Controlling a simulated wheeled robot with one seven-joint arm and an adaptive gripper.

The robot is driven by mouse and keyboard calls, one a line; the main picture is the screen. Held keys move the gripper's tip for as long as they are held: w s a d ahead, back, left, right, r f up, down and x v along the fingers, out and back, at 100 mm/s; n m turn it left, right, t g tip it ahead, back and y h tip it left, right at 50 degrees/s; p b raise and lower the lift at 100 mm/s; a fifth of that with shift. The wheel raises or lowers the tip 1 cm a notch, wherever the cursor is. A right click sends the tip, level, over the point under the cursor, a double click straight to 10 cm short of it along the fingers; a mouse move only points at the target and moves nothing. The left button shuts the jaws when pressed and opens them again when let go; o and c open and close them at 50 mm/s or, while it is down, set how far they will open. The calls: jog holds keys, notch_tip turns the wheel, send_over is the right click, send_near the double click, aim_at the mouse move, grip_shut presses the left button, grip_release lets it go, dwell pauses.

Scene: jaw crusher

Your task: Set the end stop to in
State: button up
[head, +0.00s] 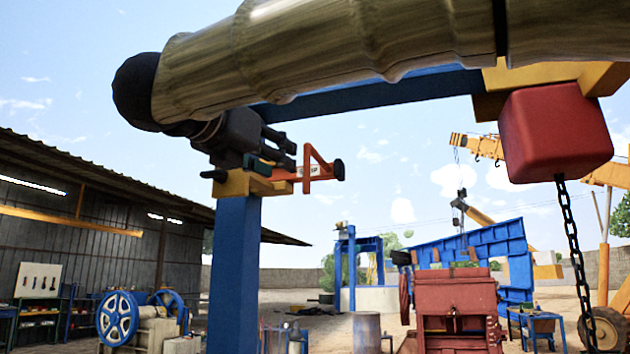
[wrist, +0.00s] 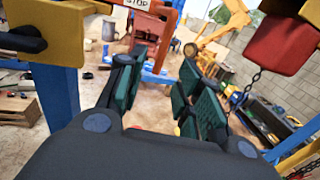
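The end stop (head: 316,171) is an orange-red bar with a triangular frame, a white label and a dark tip. It juts right from a yellow bracket (head: 240,184) on top of a blue post (head: 235,270). A black handle sticks out of the bracket's left side. In the wrist view the end stop (wrist: 152,30) is at the top, its label reading STOP, and the bracket (wrist: 48,38) is at left. My gripper (head: 284,150) is beside the bracket and overlaps it in the head view. In the wrist view my gripper (wrist: 156,78) is open, with nothing visibly held.
A blue beam (head: 365,92) runs overhead from the post. A red block (head: 555,133) with a chain (head: 572,230) hangs at right. A red machine (head: 455,308) and blue frames stand further back. A shed (head: 90,215) is at left. Open air lies right of the end stop.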

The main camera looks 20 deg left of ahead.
aim_at(305, 172)
jog(key=p+x, duration=0.4)
jog(key=x, duration=0.5)
jog(key=shift+d+r, duration=0.2)
jog(key=shift+p+x, duration=0.3)
jog(key=shift+x, duration=0.55)
jog(key=shift+f, duration=0.15)
jog(key=shift+s, duration=0.1)
grip_shut()
